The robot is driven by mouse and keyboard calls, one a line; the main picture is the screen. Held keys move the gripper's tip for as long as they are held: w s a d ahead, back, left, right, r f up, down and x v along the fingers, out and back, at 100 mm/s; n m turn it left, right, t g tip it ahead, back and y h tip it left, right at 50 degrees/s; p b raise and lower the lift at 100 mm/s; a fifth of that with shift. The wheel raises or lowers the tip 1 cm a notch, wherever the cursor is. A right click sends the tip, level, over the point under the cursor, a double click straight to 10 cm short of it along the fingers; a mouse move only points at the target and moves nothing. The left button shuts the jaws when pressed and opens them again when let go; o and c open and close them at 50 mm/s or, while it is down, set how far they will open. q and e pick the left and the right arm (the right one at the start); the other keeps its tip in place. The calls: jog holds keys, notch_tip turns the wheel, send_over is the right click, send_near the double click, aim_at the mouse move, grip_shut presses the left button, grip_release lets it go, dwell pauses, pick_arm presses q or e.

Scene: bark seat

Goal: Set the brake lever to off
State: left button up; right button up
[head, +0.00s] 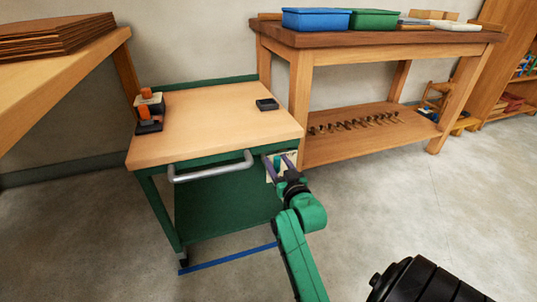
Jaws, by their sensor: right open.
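The green cart with a pale wooden top (215,120) stands in the middle, with a grey bar handle (210,174) along its front. A small cream plate (293,156) is at the cart's front right corner, partly covered by my right gripper. I cannot make out the brake lever; the gripper may hide it. My right gripper (277,166) is open, its two dark fingers pointing up in front of the plate. I cannot tell whether they touch anything. My left gripper is not in view.
The cart top carries an orange, cream and black item (149,108) and a small black box (267,104). A blue strip (228,258) lies on the floor by the cart. A workbench (380,39) with bins stands behind; a table with brown sheets (50,38) is left.

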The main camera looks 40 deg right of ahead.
jog(key=shift+w+d+r, duration=0.1)
jog(key=shift+w, duration=0.15)
jog(key=shift+s, duration=0.1)
jog(key=shift+c, duration=0.6)
grip_shut()
dwell(0.6)
